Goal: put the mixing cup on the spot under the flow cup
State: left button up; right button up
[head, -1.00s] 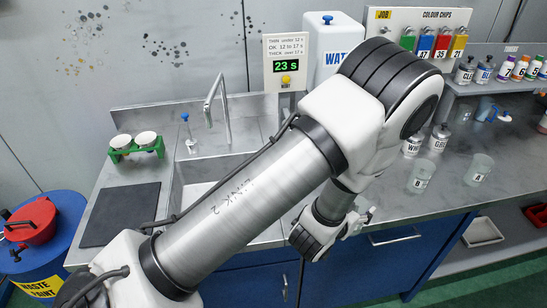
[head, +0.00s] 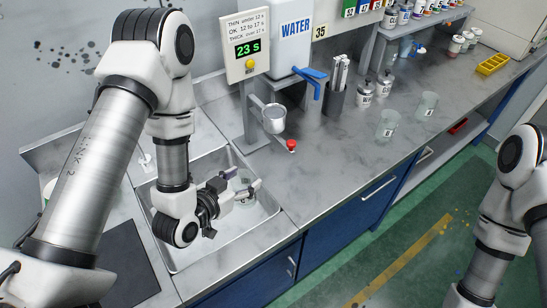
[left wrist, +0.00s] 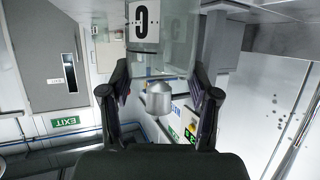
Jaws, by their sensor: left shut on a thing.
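My left gripper (head: 241,191) is shut on a clear mixing cup (head: 245,178) and holds it over the sink. In the left wrist view, the cup (left wrist: 145,38) is between the fingertips and bears a "C" label. Fingers partly hide it in the head view. The grey flow cup (head: 272,118) is on a stand beneath the timer, up and to the right of the held cup. A grey metal cup, seemingly the flow cup (left wrist: 159,98), also shows between the fingers in the wrist view. I cannot make out the spot under it. My right gripper is out of view.
The timer (head: 246,48) reads 23 s. A red-topped item (head: 291,146) is right of the stand. Two clear cups (head: 388,124) (head: 427,104) stand on the counter further right. The sink (head: 205,235) lies below my left gripper; the front counter strip (head: 320,180) is clear.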

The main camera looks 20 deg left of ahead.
pick_arm(q)
jog(key=shift+b+x, duration=0.75)
jog(key=shift+x, duration=0.3)
jog(key=shift+w+d+r+p, duration=0.1)
jog(key=shift+w+r+p, duration=0.55)
jog(key=shift+p, duration=0.45)
jog(key=p+x, duration=0.1)
jog(key=x, duration=0.2)
jog(key=r+p+x, duration=0.1)
jog(key=p+x, duration=0.1)
jog(key=x, duration=0.2)
jog(key=w+r+p+x, duration=0.1)
jog(key=p+x, duration=0.1)
jog(key=x, duration=0.2)
jog(key=shift+r, duration=0.25)
jog(key=shift+f, duration=0.45)
jog(key=o, duration=1)
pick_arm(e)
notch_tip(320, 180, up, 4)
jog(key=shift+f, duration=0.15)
pick_arm(q)
jog(key=shift+o, duration=0.2)
